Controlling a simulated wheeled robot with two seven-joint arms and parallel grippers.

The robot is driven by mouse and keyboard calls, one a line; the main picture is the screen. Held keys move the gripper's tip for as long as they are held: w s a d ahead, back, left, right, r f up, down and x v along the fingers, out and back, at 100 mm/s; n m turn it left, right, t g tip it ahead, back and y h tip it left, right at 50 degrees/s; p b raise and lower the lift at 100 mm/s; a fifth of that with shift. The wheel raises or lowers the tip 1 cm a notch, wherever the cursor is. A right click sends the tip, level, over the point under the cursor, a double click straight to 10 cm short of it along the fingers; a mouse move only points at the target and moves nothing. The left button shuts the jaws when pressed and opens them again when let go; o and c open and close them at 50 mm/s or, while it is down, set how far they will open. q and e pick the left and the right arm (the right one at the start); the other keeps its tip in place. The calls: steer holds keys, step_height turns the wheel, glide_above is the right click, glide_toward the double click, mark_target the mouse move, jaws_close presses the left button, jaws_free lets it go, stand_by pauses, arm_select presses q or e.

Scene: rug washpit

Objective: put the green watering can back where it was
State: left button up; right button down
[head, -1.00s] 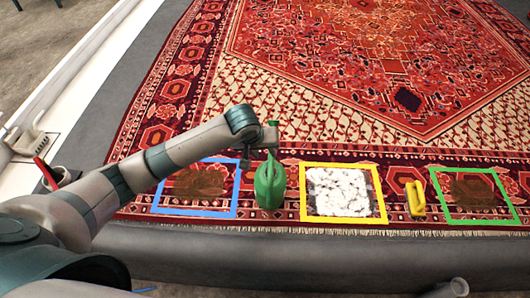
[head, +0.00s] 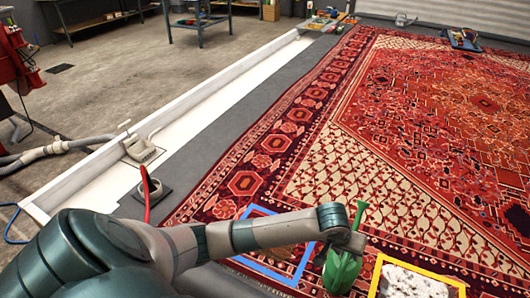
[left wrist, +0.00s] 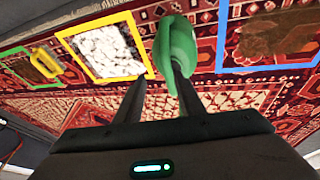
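The green watering can (head: 342,272) shows on the patterned rug, between the blue square frame (head: 308,262) and the yellow square frame (head: 392,262). It looks upright, and its narrow upper part rises behind my gripper. My left gripper (head: 352,241) is at the can's upper part and hides some of it. In the left wrist view the two fingers (left wrist: 158,75) stand apart with rug showing between them. My right gripper is out of view.
White foam fills the yellow frame (left wrist: 148,66). A yellow object (left wrist: 47,61) lies beside it, near a green frame (left wrist: 3,56).

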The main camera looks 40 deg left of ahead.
arm_select(q)
steer(key=s+f+m, duration=0.1)
steer(key=s+f, duration=0.3)
steer(key=s, duration=0.3)
steer(key=s+f+m, duration=0.1)
steer(key=s+f, duration=0.3)
steer(key=s, duration=0.3)
steer(key=s+f+m+g, duration=0.1)
steer(key=s+f, duration=0.4)
steer(key=s, duration=0.3)
steer(key=shift+s, duration=0.1)
steer(key=s+a+f+m+g+y, duration=0.1)
steer(key=s+a, duration=0.3)
steer(key=s, duration=0.5)
steer(key=shift+s+f, duration=0.15)
steer(key=shift+f, duration=0.65)
